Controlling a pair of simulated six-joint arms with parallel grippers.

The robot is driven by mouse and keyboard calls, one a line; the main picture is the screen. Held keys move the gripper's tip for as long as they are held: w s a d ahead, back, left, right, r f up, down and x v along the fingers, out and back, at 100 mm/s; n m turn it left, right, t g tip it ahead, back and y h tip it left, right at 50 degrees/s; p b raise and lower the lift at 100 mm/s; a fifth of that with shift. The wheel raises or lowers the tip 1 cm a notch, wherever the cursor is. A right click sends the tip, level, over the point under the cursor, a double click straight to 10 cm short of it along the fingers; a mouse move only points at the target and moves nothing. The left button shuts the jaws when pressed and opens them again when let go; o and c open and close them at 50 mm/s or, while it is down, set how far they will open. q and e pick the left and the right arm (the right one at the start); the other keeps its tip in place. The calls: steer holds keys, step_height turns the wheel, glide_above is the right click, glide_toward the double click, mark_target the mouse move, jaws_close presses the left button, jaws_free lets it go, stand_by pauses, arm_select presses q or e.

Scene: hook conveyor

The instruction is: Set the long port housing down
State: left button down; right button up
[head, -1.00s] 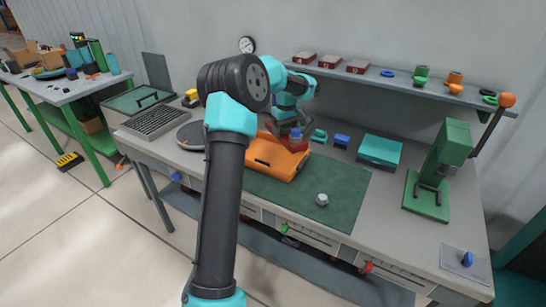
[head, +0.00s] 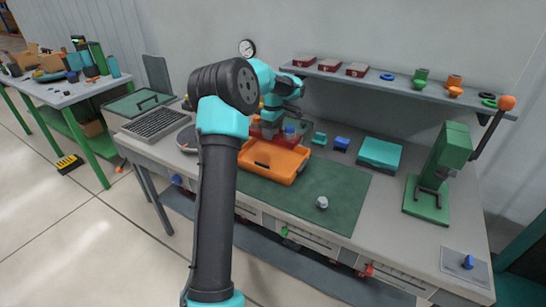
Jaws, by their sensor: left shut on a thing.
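My left gripper (head: 271,134) points down at the back edge of the orange tray (head: 262,171) on the workbench. It is shut on a red part, which I take to be the long port housing (head: 293,138). The fingers hide the middle of the housing. I cannot tell whether its underside touches the tray or hangs just above it. My right gripper is not in view.
A green mat (head: 338,205) lies in front with a grey nut-like piece (head: 322,202) on it. Right of the tray are small teal (head: 319,138) and blue (head: 341,143) parts, a teal box (head: 379,153) and a green press (head: 440,170). The mat's right half is mostly clear.

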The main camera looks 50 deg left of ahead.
arm_select(q)
steer(key=shift+f, duration=2.35)
steer(key=shift+f, duration=2.5)
steer(key=shift+f, duration=0.15)
jaws_free()
steer(key=shift+f, duration=0.1)
step_height(320, 180, up, 12)
steer(key=shift+r, duration=0.15)
